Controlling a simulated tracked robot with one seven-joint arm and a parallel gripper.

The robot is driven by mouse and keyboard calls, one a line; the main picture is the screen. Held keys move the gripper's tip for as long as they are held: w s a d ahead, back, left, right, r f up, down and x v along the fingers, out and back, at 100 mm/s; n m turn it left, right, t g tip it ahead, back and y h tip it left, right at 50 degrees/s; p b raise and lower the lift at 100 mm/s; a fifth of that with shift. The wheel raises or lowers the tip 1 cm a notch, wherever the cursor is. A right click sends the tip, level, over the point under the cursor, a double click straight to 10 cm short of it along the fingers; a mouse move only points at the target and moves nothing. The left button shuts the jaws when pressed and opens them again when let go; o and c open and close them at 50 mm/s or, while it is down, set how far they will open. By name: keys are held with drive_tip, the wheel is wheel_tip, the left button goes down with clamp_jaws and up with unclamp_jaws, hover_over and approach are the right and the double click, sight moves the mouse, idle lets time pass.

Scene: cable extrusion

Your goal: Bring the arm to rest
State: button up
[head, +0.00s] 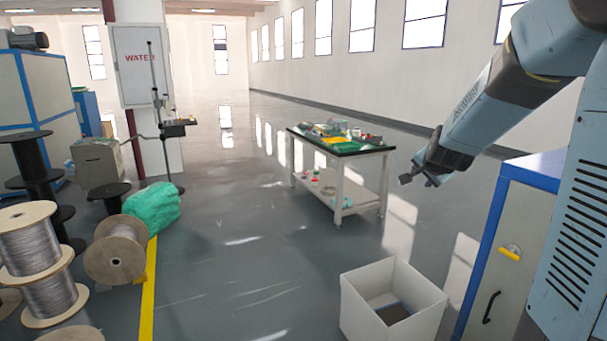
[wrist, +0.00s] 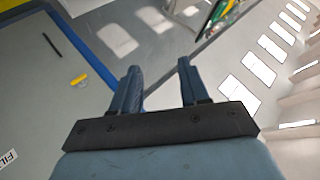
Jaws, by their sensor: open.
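My arm reaches in from the upper right of the head view, held in the air and sloping down to the left. My gripper (head: 415,180) hangs at its end, above the floor between the work table and the blue-edged cabinet. In the wrist view my gripper (wrist: 160,85) shows two dark fingers spread apart with nothing between them. It touches nothing that I can see.
A blue-edged grey cabinet (head: 516,208) with a yellow handle stands at the right, close to my arm. A white open box (head: 366,314) is on the floor in front. A work table (head: 347,150) holds several items. Cable spools (head: 113,252) stand at left. The middle floor is clear.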

drive_tip(key=s+a+r+n+g, duration=0.1)
drive_tip(key=s+a+n, duration=0.2)
drive_tip(key=s, duration=0.8)
drive_tip(key=s+a+r+n+g+y, duration=0.1)
drive_tip(key=s+a+n+g, duration=0.1)
drive_tip(key=s, duration=0.9)
drive_tip(key=s+a+r+n+g, duration=0.1)
drive_tip(key=s+a+n, duration=0.3)
drive_tip(key=s, duration=0.8)
drive_tip(key=shift+a+n+g+y, duration=0.25)
drive_tip(key=shift+n+g+y, duration=0.2)
drive_tip(key=shift+n, duration=0.75)
